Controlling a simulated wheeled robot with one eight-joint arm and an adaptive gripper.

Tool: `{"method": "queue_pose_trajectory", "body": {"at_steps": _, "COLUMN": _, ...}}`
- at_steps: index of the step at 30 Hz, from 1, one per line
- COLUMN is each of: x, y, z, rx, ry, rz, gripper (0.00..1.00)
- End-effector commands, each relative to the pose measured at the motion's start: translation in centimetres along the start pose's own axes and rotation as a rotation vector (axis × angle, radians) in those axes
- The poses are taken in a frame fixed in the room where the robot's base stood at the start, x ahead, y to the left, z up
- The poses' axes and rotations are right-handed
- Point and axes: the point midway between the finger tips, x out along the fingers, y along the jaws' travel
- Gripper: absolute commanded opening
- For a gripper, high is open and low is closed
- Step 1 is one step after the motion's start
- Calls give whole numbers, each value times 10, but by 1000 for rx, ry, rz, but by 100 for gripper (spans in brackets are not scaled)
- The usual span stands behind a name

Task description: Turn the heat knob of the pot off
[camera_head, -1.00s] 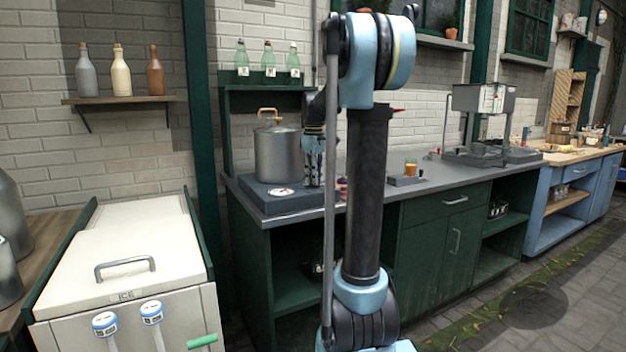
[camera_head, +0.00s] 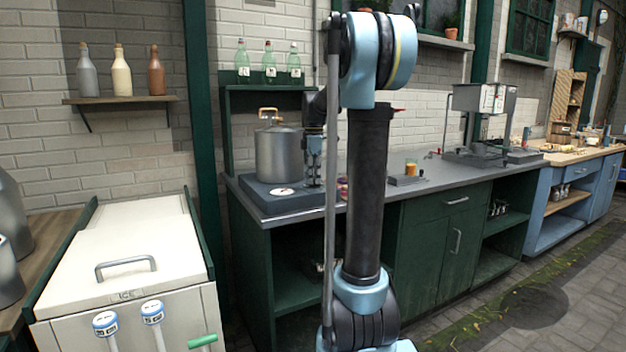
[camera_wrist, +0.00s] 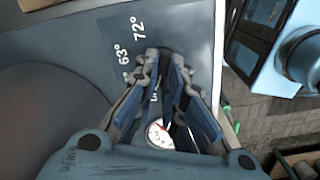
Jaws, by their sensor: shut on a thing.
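The metal pot (camera_head: 279,154) with a tan lid handle stands on a dark blue-grey heating base (camera_head: 268,203) on the counter. In the wrist view, the pot's dark round side (camera_wrist: 45,115) is at left. My gripper (camera_head: 314,184) points down at the right end of the base. In the wrist view, my gripper (camera_wrist: 164,62) has its fingertips drawn together on the heat knob, beside printed marks of 63° and 72°. The knob itself is mostly hidden by the fingers. A white round dial (camera_wrist: 160,134) with a red mark shows between the fingers.
An orange-filled glass (camera_head: 411,168) and a small tray (camera_head: 407,180) are farther right on the grey counter (camera_head: 360,200). A white ice chest (camera_head: 125,255) stands at left.

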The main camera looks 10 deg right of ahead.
Motion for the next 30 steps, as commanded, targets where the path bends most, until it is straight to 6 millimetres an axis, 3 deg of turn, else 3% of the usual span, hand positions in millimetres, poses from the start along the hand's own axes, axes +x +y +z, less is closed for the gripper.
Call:
{"method": "queue_pose_trajectory", "body": {"at_steps": 13, "x": -1, "y": 3, "z": 1, "rx": -10, "ry": -3, "rz": 6, "gripper": 0}}
{"method": "queue_pose_trajectory", "body": {"at_steps": 15, "x": -1, "y": 3, "z": 1, "rx": -10, "ry": -3, "rz": 6, "gripper": 21}}
{"method": "queue_pose_trajectory", "body": {"at_steps": 17, "x": -1, "y": 3, "z": 1, "rx": -10, "ry": -2, "rz": 5, "gripper": 30}}
{"method": "queue_pose_trajectory", "body": {"at_steps": 30, "x": -8, "y": 1, "z": 0, "rx": -10, "ry": -1, "rz": 2, "gripper": 30}}
